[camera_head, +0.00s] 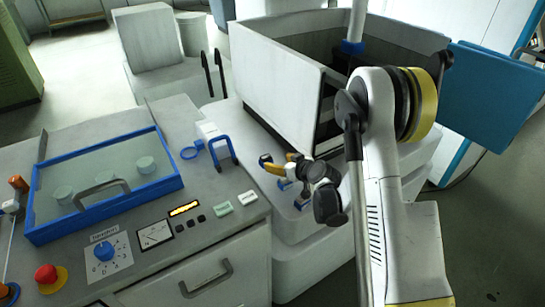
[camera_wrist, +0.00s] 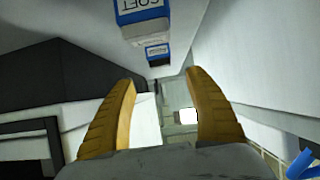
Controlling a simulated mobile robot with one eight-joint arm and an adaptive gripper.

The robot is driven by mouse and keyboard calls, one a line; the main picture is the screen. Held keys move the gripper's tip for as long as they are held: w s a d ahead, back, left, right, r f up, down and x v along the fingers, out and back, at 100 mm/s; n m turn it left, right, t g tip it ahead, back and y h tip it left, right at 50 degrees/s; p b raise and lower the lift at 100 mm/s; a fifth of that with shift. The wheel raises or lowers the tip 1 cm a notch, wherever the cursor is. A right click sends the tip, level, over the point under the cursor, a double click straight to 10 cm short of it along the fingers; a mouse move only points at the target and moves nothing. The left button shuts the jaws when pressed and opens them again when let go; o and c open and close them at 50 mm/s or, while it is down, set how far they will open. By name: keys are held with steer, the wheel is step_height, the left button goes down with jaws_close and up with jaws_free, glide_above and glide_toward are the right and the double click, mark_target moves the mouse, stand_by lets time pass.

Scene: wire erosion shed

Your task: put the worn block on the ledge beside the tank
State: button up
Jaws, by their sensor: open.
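My gripper (camera_head: 280,164) has yellow fingers and is open beside the tank's near wall. In the wrist view its fingers (camera_wrist: 162,82) are spread with nothing seen held between them. The tank (camera_head: 285,75) is a large pale box with a dark inside. I cannot tell which block is worn.
A control console (camera_head: 185,265) with a blue-framed glass lid (camera_head: 110,180) and a red button (camera_head: 46,273) stands at the left. A blue panel (camera_head: 490,95) stands at the right. Open floor shows at the lower right.

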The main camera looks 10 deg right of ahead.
steer(key=shift+s+d+r, duration=0.15)
steer(key=shift+s+r, duration=0.15)
steer(key=shift+s, duration=0.15)
steer(key=shift+s+r, duration=0.2)
steer(key=shift+r, duration=0.05)
steer(key=s+a+r+m+g+h, duration=0.1)
steer(key=s+a+r, duration=0.1)
steer(key=s+r, duration=0.5)
steer(key=s+a+r+g, duration=0.15)
steer(key=s+r, duration=0.25)
steer(key=r, duration=0.5)
steer(key=s+d+r+m+g+h, duration=0.1)
steer(key=s+r+m+g+h, duration=0.1)
steer(key=s, duration=2.1)
steer(key=shift+r+m+h, duration=0.3)
steer(key=shift+r+h, duration=0.1)
steer(key=shift+r, duration=0.2)
steer(key=shift+d, duration=0.1)
